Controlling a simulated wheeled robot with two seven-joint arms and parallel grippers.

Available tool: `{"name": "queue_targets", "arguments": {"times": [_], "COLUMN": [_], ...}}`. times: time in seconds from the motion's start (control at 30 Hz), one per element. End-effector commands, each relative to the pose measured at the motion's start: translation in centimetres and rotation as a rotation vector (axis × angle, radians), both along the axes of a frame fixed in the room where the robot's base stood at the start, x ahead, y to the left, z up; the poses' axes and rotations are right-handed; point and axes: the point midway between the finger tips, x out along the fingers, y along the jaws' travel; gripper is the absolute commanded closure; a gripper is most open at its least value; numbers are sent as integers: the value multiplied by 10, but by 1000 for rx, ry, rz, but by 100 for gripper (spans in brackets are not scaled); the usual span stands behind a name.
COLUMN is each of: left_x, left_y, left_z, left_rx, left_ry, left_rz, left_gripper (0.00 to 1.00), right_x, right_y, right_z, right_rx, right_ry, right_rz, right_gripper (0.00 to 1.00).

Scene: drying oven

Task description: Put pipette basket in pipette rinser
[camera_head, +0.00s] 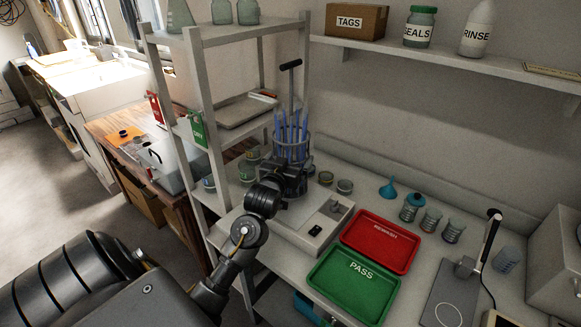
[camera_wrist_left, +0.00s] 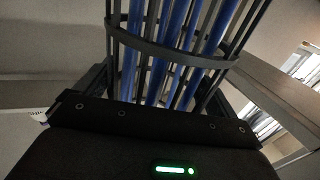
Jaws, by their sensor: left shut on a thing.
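The pipette basket (camera_head: 292,143) is a dark wire cage of upright blue pipettes with a tall black T-handle. It is upright beside the grey shelf rack. My left gripper (camera_head: 285,168) is shut on the basket's lower part. In the left wrist view the basket (camera_wrist_left: 170,50) fills the space ahead, its ring and blue pipettes close up. The jaws (camera_wrist_left: 155,95) sit either side of its bars. The basket's bottom is hidden behind my gripper and wrist, so I cannot tell whether it touches anything. I cannot make out the pipette rinser for certain. My right gripper is not in view.
A pale box-shaped device (camera_head: 318,222) stands just below the basket in the picture. The red tray (camera_head: 388,232) and green tray (camera_head: 345,291) lie to its right. Small jars (camera_head: 344,186), a blue funnel (camera_head: 388,188) and beakers stand behind. The rack post (camera_head: 205,120) is close on the left.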

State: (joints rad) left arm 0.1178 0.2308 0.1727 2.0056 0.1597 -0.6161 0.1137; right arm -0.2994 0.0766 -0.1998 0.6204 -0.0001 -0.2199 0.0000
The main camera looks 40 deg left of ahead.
Motion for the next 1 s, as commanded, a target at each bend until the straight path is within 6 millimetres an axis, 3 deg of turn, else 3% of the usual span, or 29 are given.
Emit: {"name": "queue_targets", "arguments": {"times": [0.27, 0.53, 0.93, 0.97, 1.0], "left_x": [5, 6, 6, 6, 6], "left_y": [5, 5, 5, 5, 5], "left_z": [-7, -37, -43, -44, -44], "left_rx": [1, 0, 0, 1, 1], "left_ry": [-3, -2, -4, -2, -2], "left_rz": [1, 0, 0, 0, 0], "left_gripper": [40, 40, 40, 4, 0], "right_x": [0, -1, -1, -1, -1], "right_y": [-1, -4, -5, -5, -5], "right_z": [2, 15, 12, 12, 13], "right_rx": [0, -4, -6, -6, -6], "right_ry": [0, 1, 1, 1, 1], "right_rz": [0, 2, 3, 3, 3], "right_gripper": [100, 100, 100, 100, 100]}}
